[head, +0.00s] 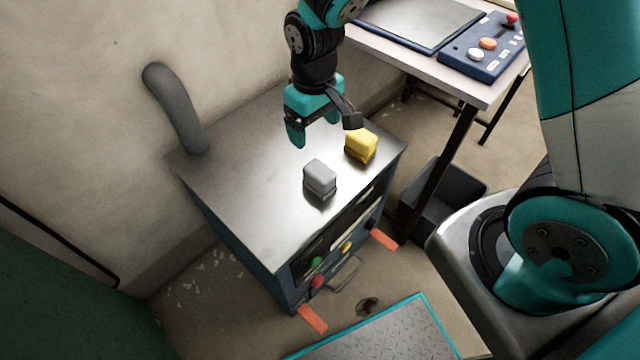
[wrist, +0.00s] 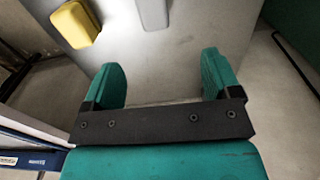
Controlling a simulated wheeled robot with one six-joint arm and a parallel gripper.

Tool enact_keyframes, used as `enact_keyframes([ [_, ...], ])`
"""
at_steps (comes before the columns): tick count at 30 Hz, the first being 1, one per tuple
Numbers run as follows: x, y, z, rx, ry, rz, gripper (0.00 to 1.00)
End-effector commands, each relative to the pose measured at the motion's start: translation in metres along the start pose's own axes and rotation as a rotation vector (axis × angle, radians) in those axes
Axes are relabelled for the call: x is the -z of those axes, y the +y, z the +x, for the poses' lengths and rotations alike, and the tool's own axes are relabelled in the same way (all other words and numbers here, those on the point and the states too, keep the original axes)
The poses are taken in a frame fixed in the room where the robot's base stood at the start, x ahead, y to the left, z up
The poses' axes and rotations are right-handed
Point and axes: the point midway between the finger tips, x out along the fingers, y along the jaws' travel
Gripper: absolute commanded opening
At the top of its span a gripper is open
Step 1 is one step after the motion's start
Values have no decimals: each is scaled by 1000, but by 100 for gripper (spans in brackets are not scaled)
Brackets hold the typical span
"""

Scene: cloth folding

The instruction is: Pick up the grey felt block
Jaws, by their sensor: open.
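The grey felt block (head: 320,178) sits on the metal top of a cabinet, near its front edge. It shows in part at the top edge of the wrist view (wrist: 153,12), ahead of the fingers. A yellow block (head: 361,145) stands to its right and a little behind, apart from it. My gripper (head: 322,134) is open and empty above the cabinet top, behind the grey block in the head view. In the wrist view its two teal fingers (wrist: 162,80) are spread with bare metal between them. Neither finger touches a block.
The cabinet top (head: 240,170) is clear on its left side. A grey pipe (head: 175,108) rises at its back left corner, by the wall. A table (head: 465,85) with a button panel (head: 484,48) stands at the right. Buttons and a handle are on the cabinet's front.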

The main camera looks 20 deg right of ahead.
Motion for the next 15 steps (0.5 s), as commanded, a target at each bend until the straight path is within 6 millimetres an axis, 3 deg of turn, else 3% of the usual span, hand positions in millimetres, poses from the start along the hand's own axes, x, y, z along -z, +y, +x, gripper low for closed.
enact_keyframes([
  [15, -1, 5, 104, -8, -8, 5, 83],
])
